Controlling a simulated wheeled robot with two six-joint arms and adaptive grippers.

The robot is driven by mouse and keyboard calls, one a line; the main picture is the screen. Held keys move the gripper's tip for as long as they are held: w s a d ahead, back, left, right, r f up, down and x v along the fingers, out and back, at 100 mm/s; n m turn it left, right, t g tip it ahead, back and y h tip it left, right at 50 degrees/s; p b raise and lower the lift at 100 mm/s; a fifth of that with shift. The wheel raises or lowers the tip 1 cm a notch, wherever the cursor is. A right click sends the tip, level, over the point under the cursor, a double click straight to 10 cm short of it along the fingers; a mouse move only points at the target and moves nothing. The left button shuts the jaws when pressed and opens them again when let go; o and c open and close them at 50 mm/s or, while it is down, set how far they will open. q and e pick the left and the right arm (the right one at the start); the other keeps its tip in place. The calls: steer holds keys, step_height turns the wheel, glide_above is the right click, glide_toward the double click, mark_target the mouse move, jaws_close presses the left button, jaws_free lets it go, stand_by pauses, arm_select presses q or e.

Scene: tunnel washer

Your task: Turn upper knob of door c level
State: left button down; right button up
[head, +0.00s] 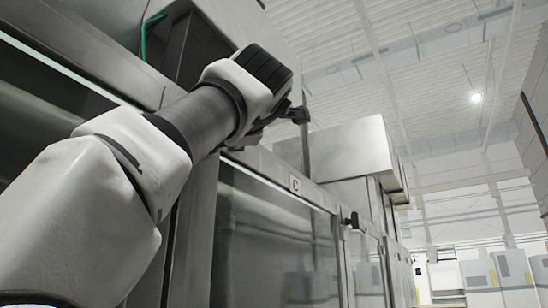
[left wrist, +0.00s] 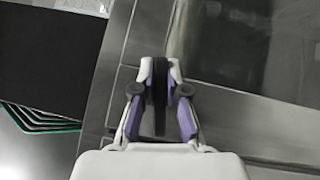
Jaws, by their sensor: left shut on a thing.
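The door marked C (head: 275,245) is a dark glossy panel in a grey metal frame, with a small "C" label (head: 295,184) above it. My left arm reaches across the upper left of the head view. My left gripper (head: 292,115) is near the frame above the label, its fingers mostly hidden by the wrist. In the left wrist view, my left gripper (left wrist: 160,75) is shut on a black knob (left wrist: 159,100), with one finger on each side of the bar. My right gripper is not in view.
Another black knob (head: 350,219) sticks out lower, at the right side of door C. More metal cabinets (head: 372,150) continue to the right. Green-edged sheets (left wrist: 40,118) show at the left of the wrist view. Open hall lies at the far right.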

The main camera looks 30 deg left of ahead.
arm_select(q)
steer(key=shift+m+g+h+p, duration=0.5)
steer(key=shift+m+g+p, duration=0.1)
steer(key=shift+m+p, duration=0.25)
steer(key=shift+f, duration=0.15)
steer(key=c, duration=1.2)
jaws_free()
steer(key=shift+a, duration=0.35)
steer(key=shift+d, duration=0.15)
